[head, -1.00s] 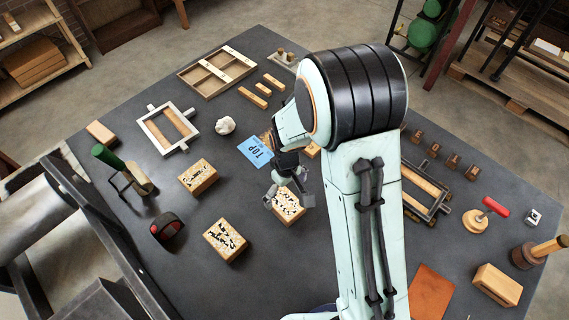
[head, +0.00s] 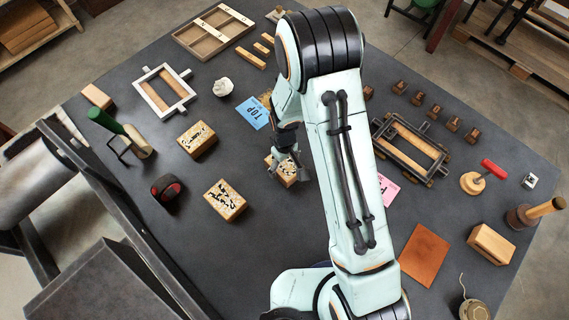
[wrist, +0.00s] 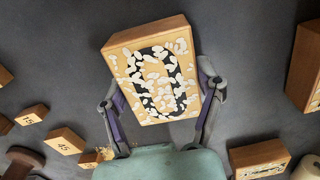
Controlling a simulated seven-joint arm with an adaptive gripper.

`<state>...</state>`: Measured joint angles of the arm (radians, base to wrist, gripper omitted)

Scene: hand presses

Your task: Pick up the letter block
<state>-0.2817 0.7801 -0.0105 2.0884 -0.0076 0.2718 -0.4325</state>
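The letter block (head: 284,173) is a wooden block with a black character on a pale speckled top face. In the head view it sits on the dark table, partly hidden by my gripper (head: 287,167). In the wrist view the block (wrist: 150,75) fills the middle, its black mark shaped like an O or zero. My gripper (wrist: 160,95) is open, with one finger beside each side of the block. Narrow gaps seem to show between the pads and the block; contact is hard to judge. Two similar blocks (head: 197,139) (head: 225,200) stand to the left.
A blue card marked TOP (head: 253,113) lies behind the block. A red-and-black object (head: 166,188) and a green-handled roller (head: 120,135) are at left. A dark frame (head: 410,147) lies right of my arm. Small numbered blocks (wrist: 67,141) show in the wrist view. Bare table surrounds the block.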

